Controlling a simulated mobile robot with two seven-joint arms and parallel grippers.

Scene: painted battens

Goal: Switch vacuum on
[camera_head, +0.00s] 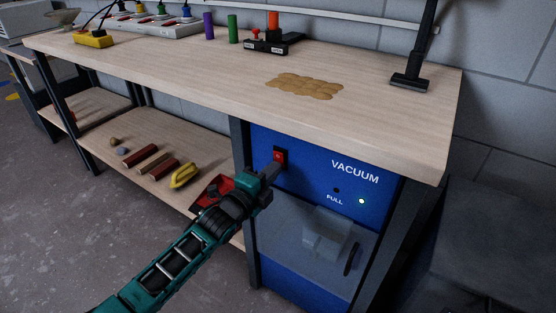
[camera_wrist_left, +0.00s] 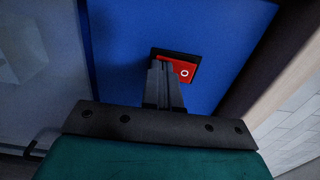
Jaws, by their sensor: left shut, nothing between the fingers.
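The blue vacuum unit (camera_head: 315,165) stands under the right end of the workbench, with "VACUUM" and "FULL" in white on its front. Its red rocker switch (camera_head: 280,156) is at the upper left of that front. In the left wrist view the switch (camera_wrist_left: 184,72) shows a white circle on its right part; its left part is hidden behind my fingers. My left gripper (camera_head: 275,166) is shut and empty, its tips at the switch (camera_wrist_left: 160,66). I cannot tell whether they touch it. A light (camera_head: 361,201) near "FULL" glows pale green. My right gripper is not in view.
The wooden benchtop (camera_head: 200,75) overhangs the vacuum front. A lower shelf (camera_head: 190,140) holds several small items, including a yellow one (camera_head: 184,176).

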